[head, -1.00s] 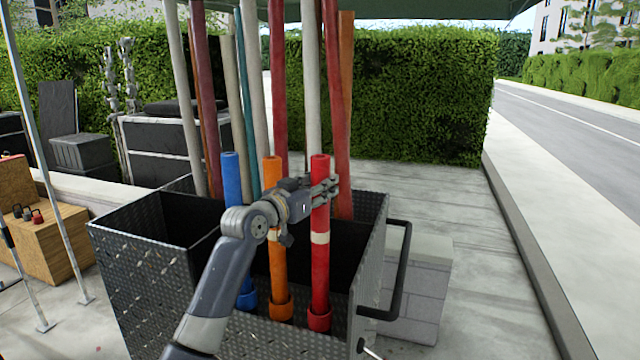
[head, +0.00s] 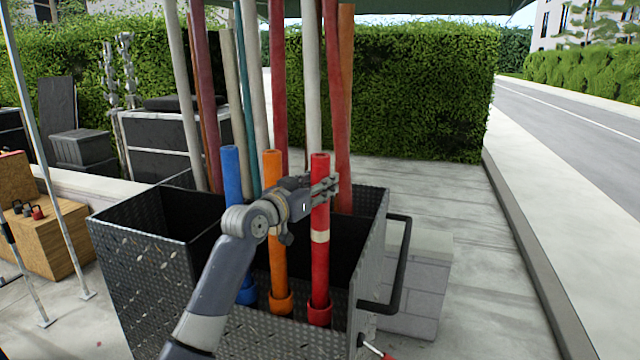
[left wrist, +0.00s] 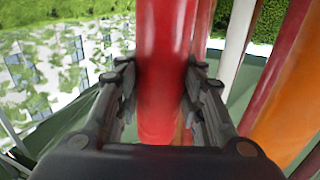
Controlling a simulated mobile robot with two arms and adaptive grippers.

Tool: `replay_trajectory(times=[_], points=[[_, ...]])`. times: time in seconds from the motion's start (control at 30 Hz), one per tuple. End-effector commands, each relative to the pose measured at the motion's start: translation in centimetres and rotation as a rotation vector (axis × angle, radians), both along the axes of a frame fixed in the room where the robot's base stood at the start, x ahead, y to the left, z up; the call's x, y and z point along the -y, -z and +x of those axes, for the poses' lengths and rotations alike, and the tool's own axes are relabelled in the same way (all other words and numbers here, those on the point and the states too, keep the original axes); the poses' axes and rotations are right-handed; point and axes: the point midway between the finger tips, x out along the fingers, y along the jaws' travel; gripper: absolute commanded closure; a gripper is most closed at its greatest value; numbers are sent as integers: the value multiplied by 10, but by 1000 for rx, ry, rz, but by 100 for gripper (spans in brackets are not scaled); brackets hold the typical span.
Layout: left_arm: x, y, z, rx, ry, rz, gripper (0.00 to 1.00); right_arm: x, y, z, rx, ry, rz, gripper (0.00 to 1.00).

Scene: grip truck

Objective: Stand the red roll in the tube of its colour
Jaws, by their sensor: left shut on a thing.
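The red roll (head: 320,270), with a pale band around it, stands upright at the front of the metal truck box. Its lower end meets the red tube (head: 319,314), a short red cup on the box front; it appears to be inside the cup's rim, but how deep I cannot tell. My left gripper (head: 327,188) is shut on the red roll near its top. In the left wrist view the red roll (left wrist: 163,60) stands between both fingers. My right gripper is not in view.
An orange roll (head: 276,250) in an orange tube (head: 281,304) and a blue roll (head: 231,180) near a blue tube (head: 246,293) stand to the left. Long poles rise behind from the box (head: 150,290). A black handle (head: 401,265) sticks out at right.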

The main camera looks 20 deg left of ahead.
Motion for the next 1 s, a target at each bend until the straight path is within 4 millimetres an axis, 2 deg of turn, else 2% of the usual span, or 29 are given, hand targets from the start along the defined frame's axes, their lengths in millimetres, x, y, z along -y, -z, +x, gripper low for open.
replay_trajectory(times=[0.37, 0.4, 0.47, 0.83, 1.0], points=[[0, 1, 0, 3, 0, -1, 100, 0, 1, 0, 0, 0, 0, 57], [0, 1, 0, 3, 0, -1, 55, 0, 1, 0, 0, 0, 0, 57], [0, 1, 0, 2, 0, -1, 42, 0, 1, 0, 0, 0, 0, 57], [0, 4, -1, -3, 0, 1, 41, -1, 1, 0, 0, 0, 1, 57], [-4, 4, -12, 0, 0, 2, 41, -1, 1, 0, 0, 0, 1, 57]])
